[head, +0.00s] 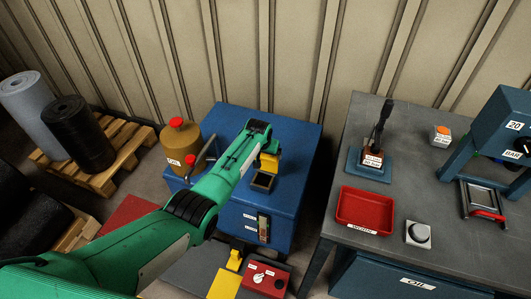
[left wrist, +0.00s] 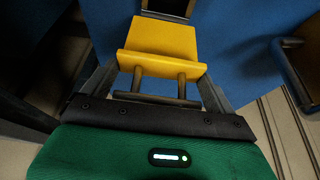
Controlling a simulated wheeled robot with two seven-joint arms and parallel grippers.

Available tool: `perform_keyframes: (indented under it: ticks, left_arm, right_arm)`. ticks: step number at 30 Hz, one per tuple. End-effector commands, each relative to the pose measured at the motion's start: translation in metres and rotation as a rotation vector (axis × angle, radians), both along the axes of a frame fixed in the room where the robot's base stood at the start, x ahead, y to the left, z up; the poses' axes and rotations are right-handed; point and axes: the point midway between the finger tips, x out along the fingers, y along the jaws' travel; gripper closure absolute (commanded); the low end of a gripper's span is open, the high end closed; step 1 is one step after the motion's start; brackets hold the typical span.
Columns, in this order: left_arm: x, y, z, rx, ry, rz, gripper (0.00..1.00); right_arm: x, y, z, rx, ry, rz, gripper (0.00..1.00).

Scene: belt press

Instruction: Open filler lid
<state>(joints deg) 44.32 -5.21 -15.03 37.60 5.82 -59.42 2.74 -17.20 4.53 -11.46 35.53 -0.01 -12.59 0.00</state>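The yellow filler lid (head: 270,162) is on top of the blue cabinet. It stands raised behind a dark square filler opening (head: 263,181), which shows uncovered. In the left wrist view the lid (left wrist: 160,38) has a dark handle bar (left wrist: 155,99) on two short rods. My left gripper (head: 262,140) is above the lid. In the left wrist view my left gripper's (left wrist: 157,85) two fingers are wide apart, one on each side of the handle bar. I cannot tell whether they touch the bar ends. My right gripper is not in view.
The blue cabinet (head: 284,125) also carries a tan can (head: 182,138) with red caps on the left. To the right, a grey bench (head: 405,160) holds a lever (head: 376,140), a red tray (head: 365,208) and a press (head: 492,140). Rolls on pallets stand left.

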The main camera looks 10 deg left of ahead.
Motion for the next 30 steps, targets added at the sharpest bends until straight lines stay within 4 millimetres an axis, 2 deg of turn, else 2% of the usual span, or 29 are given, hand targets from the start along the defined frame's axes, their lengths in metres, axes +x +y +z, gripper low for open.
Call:
perform_keyframes:
  ticks: [1,9,14,20,30]
  left_arm:
    - [0.004,-0.001,0.006,-0.001,-0.014,-0.001,0.01]
    - [0.002,0.0,0.004,-0.001,-0.006,0.0,0.0]
    - [-0.001,0.0,0.011,-0.001,-0.007,-0.001,0.0]
    - [-0.011,0.002,0.032,-0.001,-0.007,-0.001,0.0]
    - [-0.029,0.006,0.078,-0.002,-0.009,0.0,0.0]
  right_arm:
    - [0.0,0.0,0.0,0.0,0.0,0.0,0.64]
    - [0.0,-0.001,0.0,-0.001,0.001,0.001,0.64]
    - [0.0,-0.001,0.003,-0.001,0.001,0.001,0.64]
    - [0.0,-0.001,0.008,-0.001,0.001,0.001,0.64]
    - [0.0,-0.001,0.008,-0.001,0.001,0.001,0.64]
